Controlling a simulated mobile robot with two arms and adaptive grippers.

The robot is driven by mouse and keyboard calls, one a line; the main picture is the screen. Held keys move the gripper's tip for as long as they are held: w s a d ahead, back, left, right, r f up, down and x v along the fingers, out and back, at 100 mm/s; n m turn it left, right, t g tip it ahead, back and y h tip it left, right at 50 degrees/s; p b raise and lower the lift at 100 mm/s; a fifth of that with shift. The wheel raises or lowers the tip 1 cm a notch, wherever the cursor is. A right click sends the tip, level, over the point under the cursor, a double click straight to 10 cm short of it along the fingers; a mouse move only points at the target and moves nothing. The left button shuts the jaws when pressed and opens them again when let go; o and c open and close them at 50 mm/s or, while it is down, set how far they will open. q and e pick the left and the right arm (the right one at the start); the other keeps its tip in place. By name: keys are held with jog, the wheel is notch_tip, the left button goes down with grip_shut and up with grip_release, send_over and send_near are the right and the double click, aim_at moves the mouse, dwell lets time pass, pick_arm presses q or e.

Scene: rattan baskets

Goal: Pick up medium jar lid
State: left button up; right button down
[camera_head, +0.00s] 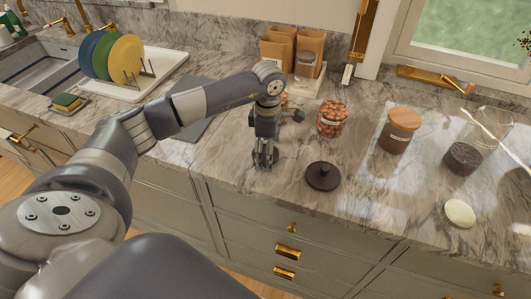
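A dark round lid with a small knob (322,176) lies flat on the marble counter, near its front edge. A glass jar of reddish-brown nuts or similar pieces (332,119) stands behind it, with no lid visible on it. My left gripper (265,160) points down just above or at the counter, to the left of the dark lid and apart from it. I see nothing held in it, but its fingers are too small to tell open from shut. My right gripper is not in view.
A jar with a wooden lid (399,131), a glass container with dark contents (464,158) and a pale round object (460,213) are to the right. Paper bags (278,48) stand behind. A plate rack (140,78) and sink (40,72) are left. Counter around the dark lid is clear.

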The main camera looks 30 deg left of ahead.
pick_arm(q)
jog(key=c, duration=1.2)
jog(key=shift+o, duration=0.2)
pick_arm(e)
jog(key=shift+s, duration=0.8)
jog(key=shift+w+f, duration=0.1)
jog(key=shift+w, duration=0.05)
